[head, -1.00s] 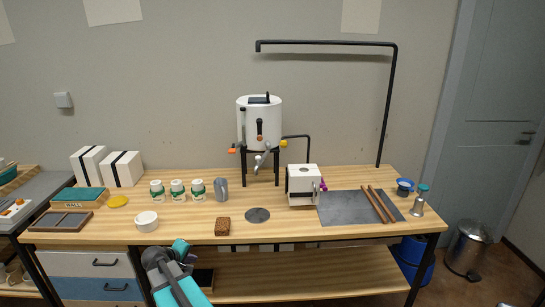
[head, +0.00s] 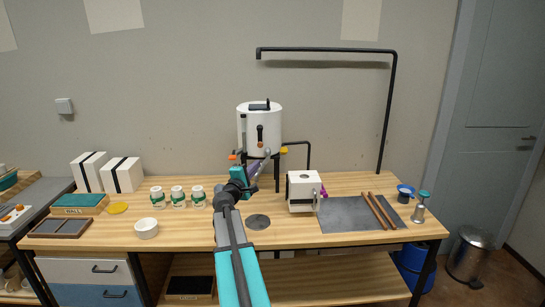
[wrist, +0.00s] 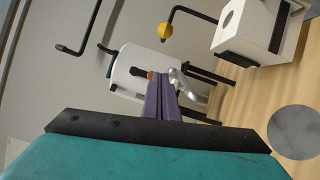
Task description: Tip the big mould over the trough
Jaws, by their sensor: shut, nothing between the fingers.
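A white block-shaped mould (head: 303,187) with a round hole in its top and a dark strap stands upright right of centre on the bench, beside the grey mat. It also shows in the wrist view (wrist: 232,32). I cannot tell which thing is the trough. My gripper (head: 262,165) is raised in front of the white tank (head: 260,120), left of the mould and apart from it. In the wrist view its purple fingers (wrist: 160,80) are shut and empty. They overlap the tank's silver tap (wrist: 179,78); contact cannot be told.
Two strapped white blocks (head: 123,175) stand at the back left, with white jars (head: 178,197) and a white bowl (head: 146,228) nearer. Two brown sticks (head: 379,211) lie on the grey mat (head: 341,214). A black pipe frame (head: 391,100) rises at the back right. A grey disc (head: 258,222) lies flat.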

